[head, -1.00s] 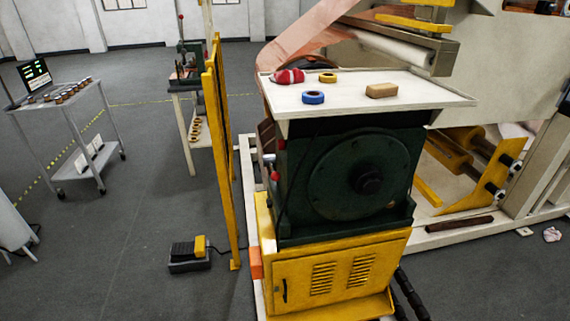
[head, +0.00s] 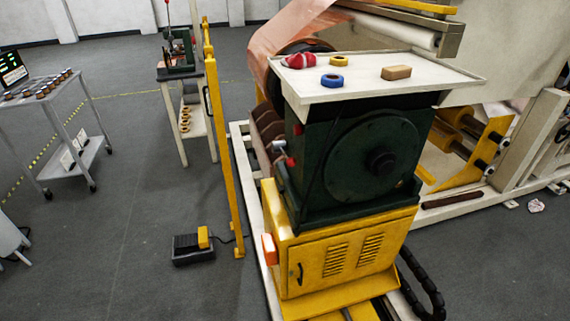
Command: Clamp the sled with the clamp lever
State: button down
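A dark green drive housing (head: 330,185) stands on a yellow cabinet (head: 340,255), which sits over pale floor rails (head: 262,262). This may be the sled; I cannot tell for certain. On its left side is a small silver part (head: 279,146) with a red end (head: 290,161), and a red knob (head: 298,130) is just above. My gripper is not in view.
A yellow guard post (head: 224,165) stands left of the machine, with a black foot pedal (head: 190,250) on the floor beside it. A white tray top (head: 430,75) holds tape rolls and a block. A grey cart (head: 55,115) stands far left. Floor between is open.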

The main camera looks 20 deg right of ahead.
aim_at(279, 146)
jog(key=i+j+z, duration=0.2)
jog(key=i+j, duration=0.15)
jog(key=i+j+z, duration=0.15)
jog(key=i+j, duration=0.2)
jog(key=j, duration=0.25)
